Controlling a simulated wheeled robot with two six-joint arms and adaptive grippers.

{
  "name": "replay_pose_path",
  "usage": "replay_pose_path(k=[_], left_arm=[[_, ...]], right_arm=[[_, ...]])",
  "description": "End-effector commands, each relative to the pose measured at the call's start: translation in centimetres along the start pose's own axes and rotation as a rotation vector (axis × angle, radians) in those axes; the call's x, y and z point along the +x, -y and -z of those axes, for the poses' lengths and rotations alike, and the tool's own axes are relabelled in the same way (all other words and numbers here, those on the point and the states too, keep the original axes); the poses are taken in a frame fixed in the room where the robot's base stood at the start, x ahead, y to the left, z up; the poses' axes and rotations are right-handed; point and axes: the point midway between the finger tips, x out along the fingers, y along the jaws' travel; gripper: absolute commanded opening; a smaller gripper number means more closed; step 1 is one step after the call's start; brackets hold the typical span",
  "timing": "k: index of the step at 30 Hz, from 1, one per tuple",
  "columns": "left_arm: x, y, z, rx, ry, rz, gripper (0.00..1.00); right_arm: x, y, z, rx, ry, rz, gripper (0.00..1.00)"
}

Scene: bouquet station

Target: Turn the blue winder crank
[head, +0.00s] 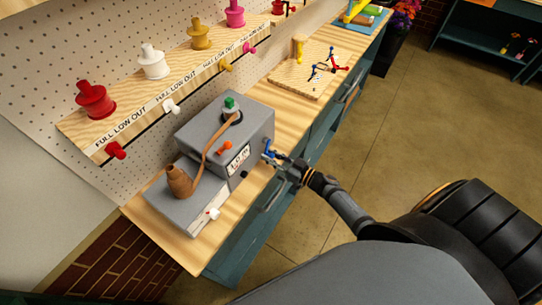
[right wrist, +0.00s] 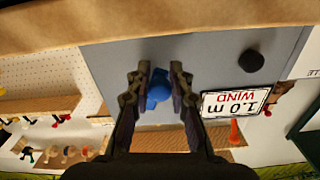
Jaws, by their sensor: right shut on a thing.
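The blue winder crank (head: 268,148) is on the front face of a grey winder box (head: 212,125), to the right of its label. My right gripper (head: 276,160) reaches in from the lower right and is shut on the crank. In the right wrist view the blue crank knob (right wrist: 158,88) sits between the two dark fingers of the right gripper (right wrist: 160,92). The fingers hide part of the crank. My left gripper is not in view.
The label (head: 238,160) reads "1.0 m WIND". An orange lever (head: 224,150) is beside it. A brown cone (head: 180,181) of twine stands on the grey base. Coloured spools line a pegboard shelf (head: 130,105). A wooden board (head: 297,77) lies further along the bench.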

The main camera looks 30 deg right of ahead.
Motion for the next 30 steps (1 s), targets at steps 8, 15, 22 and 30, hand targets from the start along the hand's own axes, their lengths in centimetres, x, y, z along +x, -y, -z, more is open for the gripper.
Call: replay_pose_path(k=[8,15,22,30], left_arm=[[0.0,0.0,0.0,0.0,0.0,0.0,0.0],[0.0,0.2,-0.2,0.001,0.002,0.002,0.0],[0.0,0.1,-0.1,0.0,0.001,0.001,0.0],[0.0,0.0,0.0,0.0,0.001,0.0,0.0]], right_arm=[[0.1,0.0,0.4,-0.002,-0.007,0.002,0.44],[-0.1,0.0,0.2,-0.002,-0.003,0.001,0.44],[-4.2,0.0,0.0,-0.002,0.003,0.002,0.44],[-10.1,0.1,0.1,-0.003,-0.001,0.003,0.44]])
